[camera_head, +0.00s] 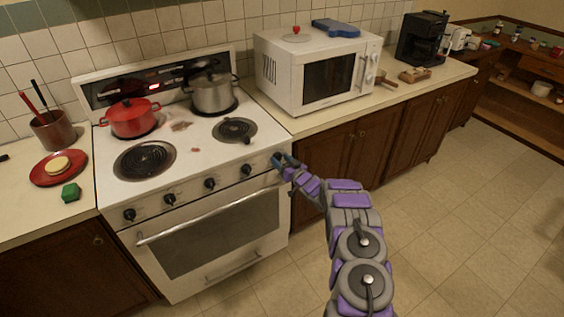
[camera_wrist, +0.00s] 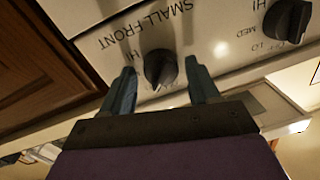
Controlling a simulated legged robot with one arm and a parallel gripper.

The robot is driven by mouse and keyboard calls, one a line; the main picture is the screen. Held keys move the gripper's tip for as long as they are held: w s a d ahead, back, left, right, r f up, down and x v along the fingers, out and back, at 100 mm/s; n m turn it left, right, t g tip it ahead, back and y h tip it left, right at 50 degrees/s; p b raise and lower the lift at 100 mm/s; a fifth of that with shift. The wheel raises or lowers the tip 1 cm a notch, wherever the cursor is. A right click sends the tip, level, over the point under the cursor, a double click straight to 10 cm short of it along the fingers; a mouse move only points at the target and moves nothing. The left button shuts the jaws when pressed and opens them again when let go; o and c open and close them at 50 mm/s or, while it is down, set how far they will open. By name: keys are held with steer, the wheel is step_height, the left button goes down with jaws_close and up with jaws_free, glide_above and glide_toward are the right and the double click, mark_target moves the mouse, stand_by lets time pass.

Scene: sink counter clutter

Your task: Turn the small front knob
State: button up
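The small front knob (camera_wrist: 160,68) is a black dial on the stove's white front panel, beside the printed words "SMALL FRONT" and "HI". In the wrist view it sits between the two spread fingers of my gripper (camera_wrist: 161,76). The fingers stand on either side of it, with a visible gap to each. My gripper (camera_head: 282,161) is open at the right end of the stove's (camera_head: 200,228) front panel. In the head view the gripper hides this knob. I cannot tell how deep the fingers reach along the knob.
A neighbouring knob (camera_wrist: 287,20) is close by; several more line the panel. The oven handle (camera_head: 205,214) runs below. A red pot (camera_head: 131,118) and a steel pot (camera_head: 212,94) stand on the back burners. A microwave (camera_head: 318,72) stands right. The floor is clear.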

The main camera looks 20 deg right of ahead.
steer(key=c, duration=0.9)
steer(key=shift+n, duration=0.3)
steer(key=shift+s+n+g+p, duration=0.1)
steer(key=shift+n+g+p, duration=0.2)
steer(key=shift+n+p, duration=2.6)
steer(key=shift+f+n+h+b, duration=0.1)
steer(key=shift+n+h+b, duration=0.3)
steer(key=shift+n+b, duration=0.7)
steer(key=o, duration=1.1)
